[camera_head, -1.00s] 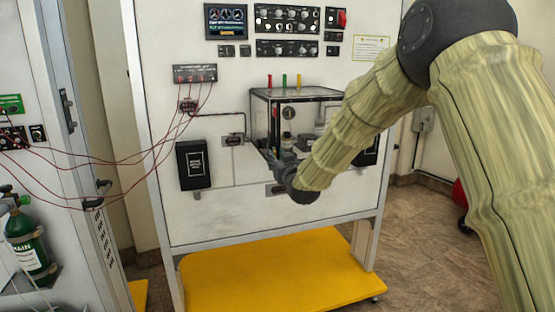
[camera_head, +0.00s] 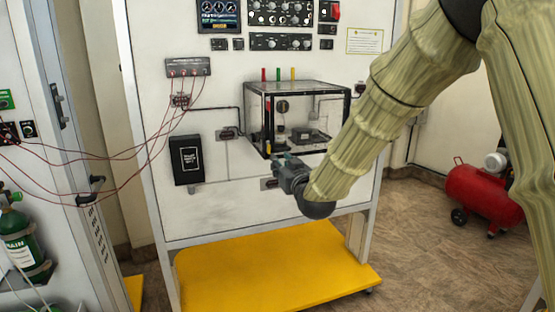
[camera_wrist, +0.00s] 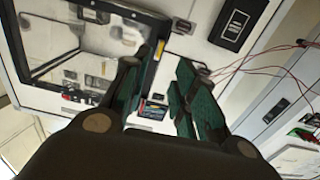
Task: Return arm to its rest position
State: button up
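My gripper (camera_head: 287,165) is at the end of my sleeved arm, in front of the white panel (camera_head: 215,215), just below the clear box in the head view. In the wrist view my gripper (camera_wrist: 165,95) has its two green-padded fingers apart with a gap between them. Nothing is held between them. A small labelled block on the panel (camera_wrist: 153,108) shows through the gap, behind the fingers. My arm comes in from the upper right and hides part of the panel's right side.
The clear box (camera_head: 345,105) with a black frame juts from the panel. Red wires (camera_head: 130,155) hang at the left. A yellow base shelf (camera_head: 270,275) is below. A red compressor (camera_head: 480,190) stands on the floor at right. A green cylinder (camera_head: 22,245) is at lower left.

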jog(key=shift+v, duration=0.85)
jog(key=s+d+f+m+g+h, duration=0.1)
jog(key=s+d+f+g, duration=0.15)
jog(key=f, duration=0.85)
jog(key=s+d+f+g+h, duration=0.1)
jog(key=s+d+f+g, duration=0.15)
jog(key=f, duration=0.85)
jog(key=s+d+f+m+g+h, duration=0.1)
jog(key=s+d+f+g, duration=0.15)
jog(key=s+f, duration=0.6)
jog(key=s+d+f+m+g+h, duration=0.1)
jog(key=s+d+f, duration=0.2)
jog(key=s+f, duration=0.55)
jog(key=s+d+f+g, duration=0.3)
jog(key=s+f, duration=0.3)
jog(key=s, duration=0.5)
jog(key=s+d+f+g+h, duration=0.1)
jog(key=s+d+f+g, duration=0.1)
jog(key=s+f, duration=0.5)
jog(key=s+d+f+m+g, duration=0.1)
jog(key=s+d+f+g, duration=0.2)
jog(key=s, duration=1.2)
notch_tip(320, 180, down, 3)
jog(key=shift+s+d+f+g+h, duration=0.15)
jog(key=shift+s+d+g+h, duration=0.05)
jog(key=shift+d+g+h, duration=0.15)
